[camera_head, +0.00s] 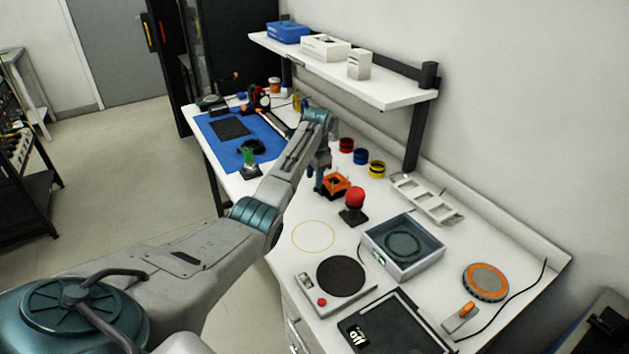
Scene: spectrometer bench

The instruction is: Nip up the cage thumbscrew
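A small orange piece with an open, frame-like top (337,184) stands on the white bench near the middle; it may be the cage. I cannot make out a thumbscrew on it. My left arm reaches in from the left and bends down at the wrist. My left gripper (319,184) points down at the left side of the orange piece, touching or very close to it. The fingers are small and dark, so whether they are shut on anything is unclear. My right gripper is not in view.
A red ball knob on a black base (354,198) stands just right of the orange piece. Red, blue and yellow rings (376,169) lie behind. A grey open box (403,248), a dark round plate (341,276) and a wall shelf (345,75) are around. A yellow-outlined circle (313,237) is bare.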

